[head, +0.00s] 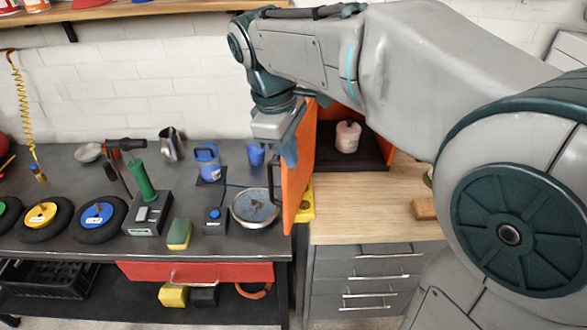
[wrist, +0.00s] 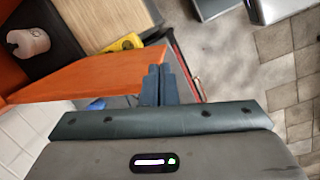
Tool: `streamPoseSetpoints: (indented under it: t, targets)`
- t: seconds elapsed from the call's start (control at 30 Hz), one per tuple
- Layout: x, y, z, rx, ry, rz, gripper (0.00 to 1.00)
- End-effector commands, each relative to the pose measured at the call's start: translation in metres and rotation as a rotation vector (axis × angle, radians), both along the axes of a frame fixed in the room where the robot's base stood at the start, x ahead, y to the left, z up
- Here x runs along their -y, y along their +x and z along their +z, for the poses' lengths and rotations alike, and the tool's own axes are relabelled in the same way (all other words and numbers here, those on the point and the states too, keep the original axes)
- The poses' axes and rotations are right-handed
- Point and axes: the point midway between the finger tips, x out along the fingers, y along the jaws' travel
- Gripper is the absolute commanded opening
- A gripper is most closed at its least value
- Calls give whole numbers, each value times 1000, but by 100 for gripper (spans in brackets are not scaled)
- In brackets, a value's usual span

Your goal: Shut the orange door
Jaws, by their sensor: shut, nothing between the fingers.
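The orange door (head: 297,180) stands open, swung out toward me from the orange cabinet (head: 326,112) on the wooden counter. A dark bar handle (head: 274,182) is on its left, outer face. In the wrist view the door (wrist: 85,77) runs in from the left and ends near my fingers. My gripper (head: 290,153) points down at the door's upper part, on the outer face side. Its fingers (wrist: 160,87) are together and empty, close to the door's free end. I cannot tell whether they touch it.
A pale pink mug-like object (head: 348,137) stands inside the cabinet. A yellow object (head: 306,203) lies by the door's foot. A wooden block (head: 425,208) lies at right.

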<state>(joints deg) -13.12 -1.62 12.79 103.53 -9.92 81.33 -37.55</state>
Motion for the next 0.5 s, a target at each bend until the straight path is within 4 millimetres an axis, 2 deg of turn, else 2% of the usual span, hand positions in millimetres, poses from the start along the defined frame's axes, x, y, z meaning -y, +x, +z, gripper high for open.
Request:
streamPoseSetpoints:
  t: [0.03, 0.2, 0.33, 0.5]
  targets:
    - [-12, 7, -5, -27, -14, 64, 0]
    - [-37, 18, -5, -91, -44, 216, 0]
    - [-46, 21, -6, -116, -56, 276, 0]
    - [-47, 22, -13, -127, -61, 294, 0]
